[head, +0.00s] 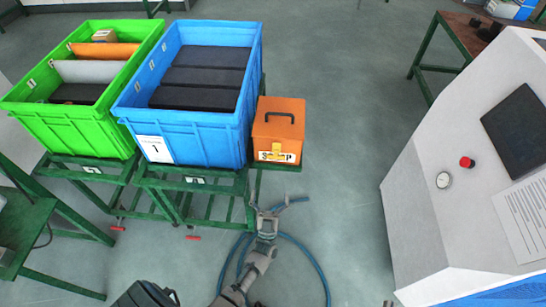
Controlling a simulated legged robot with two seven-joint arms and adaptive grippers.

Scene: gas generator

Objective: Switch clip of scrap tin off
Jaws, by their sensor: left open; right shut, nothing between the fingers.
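The scrap tin (290,118) is an orange box with a dark handle on its lid. It stands at the right end of the green stand, beside the blue crate. Its yellow clip (277,154) is on the front face, partly covering a white label with black letters. Whether the clip is fastened is too small to tell. My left gripper (276,208) is open and empty, below and in front of the tin, apart from it. A small tip of my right gripper (388,303) shows at the bottom edge, shut, far from the tin.
The blue crate (143,125) holds dark blocks, and the green crate (40,113) stands left of it. A blue hose (318,268) lies on the floor around my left arm. A white console (440,225) with a red button fills the right side.

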